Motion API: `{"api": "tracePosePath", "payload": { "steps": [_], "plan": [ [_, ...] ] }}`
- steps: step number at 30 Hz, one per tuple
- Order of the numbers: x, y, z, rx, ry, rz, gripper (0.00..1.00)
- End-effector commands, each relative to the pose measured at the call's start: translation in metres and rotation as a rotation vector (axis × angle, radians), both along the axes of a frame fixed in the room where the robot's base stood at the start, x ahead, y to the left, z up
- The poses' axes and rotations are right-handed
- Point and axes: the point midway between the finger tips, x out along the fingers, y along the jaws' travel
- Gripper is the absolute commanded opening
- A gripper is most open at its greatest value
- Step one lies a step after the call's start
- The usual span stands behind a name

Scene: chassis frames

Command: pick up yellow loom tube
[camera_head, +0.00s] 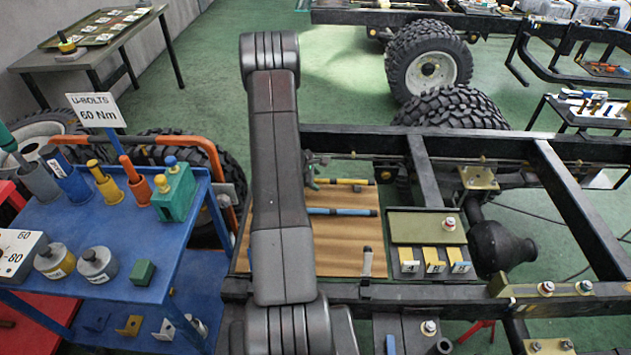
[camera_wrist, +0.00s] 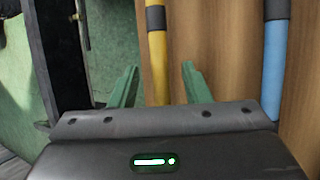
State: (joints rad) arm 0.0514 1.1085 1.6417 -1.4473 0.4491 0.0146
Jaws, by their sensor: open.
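The yellow loom tube (camera_head: 348,181) lies on a brown wooden board (camera_head: 350,262) at the far edge, with dark bands on it. In the wrist view the yellow tube (camera_wrist: 158,66) runs up the picture between my two green fingers, with a grey band near the top. My gripper (camera_wrist: 158,75) is open, one finger on each side of the tube; I cannot tell how far above it the tips are. In the head view my gripper (camera_head: 316,170) is at the tube's left end, partly hidden by my arm.
A blue tube (camera_head: 340,211) lies parallel on the board, also at right in the wrist view (camera_wrist: 276,65). A black chassis rail (camera_wrist: 62,50) runs left of the board. A tray with yellow-labelled parts (camera_head: 405,276) sits right of it. A blue cart (camera_head: 120,230) stands left.

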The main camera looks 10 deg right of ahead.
Motion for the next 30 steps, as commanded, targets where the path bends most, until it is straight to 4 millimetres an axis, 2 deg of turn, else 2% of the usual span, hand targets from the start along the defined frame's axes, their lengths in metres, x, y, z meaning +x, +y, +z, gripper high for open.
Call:
{"api": "tracePosePath", "payload": {
  "steps": [2, 8, 9, 16, 20, 30],
  "plan": [
    [0.000, 0.000, 0.000, 0.000, 0.000, 0.000, 0.41],
    [0.000, 0.000, 0.000, 0.000, 0.000, 0.000, 0.02],
    [0.000, 0.000, 0.000, 0.000, 0.000, 0.000, 0.00],
    [0.000, 0.000, 0.001, 0.000, 0.000, 0.000, 0.00],
    [0.000, 0.000, 0.009, 0.000, -0.002, -0.001, 0.00],
    [0.001, 0.001, 0.070, 0.000, -0.005, -0.001, 0.00]
  ]
}}
